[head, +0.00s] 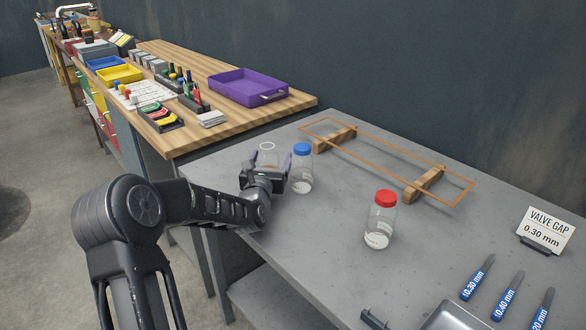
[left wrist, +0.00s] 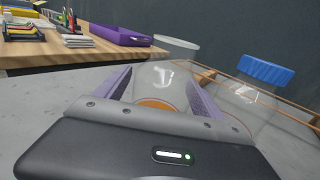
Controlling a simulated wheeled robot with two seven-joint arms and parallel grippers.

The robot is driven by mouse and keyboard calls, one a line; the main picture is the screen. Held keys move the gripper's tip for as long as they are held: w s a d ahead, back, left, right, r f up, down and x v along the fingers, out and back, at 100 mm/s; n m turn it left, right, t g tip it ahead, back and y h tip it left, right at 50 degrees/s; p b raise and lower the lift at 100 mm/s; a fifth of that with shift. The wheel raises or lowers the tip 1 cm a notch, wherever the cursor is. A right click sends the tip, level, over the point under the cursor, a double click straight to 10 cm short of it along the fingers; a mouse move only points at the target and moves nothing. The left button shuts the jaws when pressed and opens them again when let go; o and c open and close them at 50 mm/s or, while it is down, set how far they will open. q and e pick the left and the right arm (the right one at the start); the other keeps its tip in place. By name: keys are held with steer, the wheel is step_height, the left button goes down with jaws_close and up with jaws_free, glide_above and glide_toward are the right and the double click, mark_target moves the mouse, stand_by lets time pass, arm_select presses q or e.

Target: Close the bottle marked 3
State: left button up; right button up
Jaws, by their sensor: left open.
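Three clear bottles stand upright on the grey table. One has a pale ring at its top (head: 267,154), one a blue cap (head: 302,172), one a red cap (head: 380,220). I cannot read a number 3 on any. My left gripper (head: 265,172) is open, its purple fingers on either side of the pale-topped bottle. In the left wrist view that bottle (left wrist: 165,75) stands between the fingers (left wrist: 160,92); contact cannot be told. Whether its pale top (left wrist: 176,43) is a lid or an open rim is unclear. The blue-capped bottle (left wrist: 245,95) stands close to the right finger. My right gripper is out of view.
A copper-coloured frame (head: 390,160) rests on wooden blocks behind the bottles. Blue-handled gauges (head: 478,278), a "VALVE GAP 0.30 mm" sign (head: 545,230) and a grey tray (head: 455,318) are at the right. A wooden bench with a purple tray (head: 248,88) stands behind left.

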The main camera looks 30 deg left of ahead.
arm_select(q)
steer(key=shift+c, duration=0.2)
jaws_close()
stand_by(0.6)
steer(key=shift+r, duration=0.15)
step_height(320, 180, up, 10)
stand_by(1.1)
stand_by(0.6)
steer(key=c, duration=0.6)
jaws_free()
jaws_close()
